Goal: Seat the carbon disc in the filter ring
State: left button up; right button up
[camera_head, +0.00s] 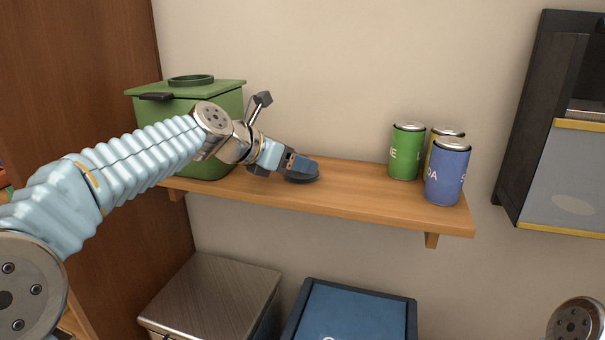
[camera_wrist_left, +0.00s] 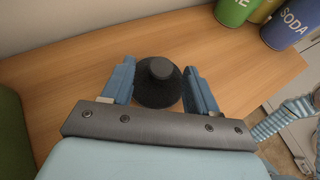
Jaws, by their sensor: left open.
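The carbon disc, a dark round disc with a raised knob, lies on the wooden shelf; it shows in the left wrist view (camera_wrist_left: 158,92) and as a dark edge in the head view (camera_head: 304,180). My left gripper (camera_head: 296,166) is open at the disc. In the left wrist view its two blue fingers (camera_wrist_left: 160,72) stand on either side of the disc, with small gaps visible. A raised green ring (camera_head: 191,80) on the lid of a green container looks like the filter ring; its inside is hard to see. My right gripper is out of view.
The wooden shelf (camera_head: 370,195) has bare room right of the disc. A green can (camera_head: 406,152), a blue can (camera_head: 447,172) and a yellow can (camera_head: 432,145) stand at its right end. The green container (camera_head: 220,100) stands at its left end, behind my left arm.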

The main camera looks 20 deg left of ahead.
pick_arm(q)
jog(key=shift+w+d+f, duration=0.1)
jog(key=shift+w+d, duration=0.05)
jog(key=shift+w, duration=0.05)
grip_shut()
dwell(0.3)
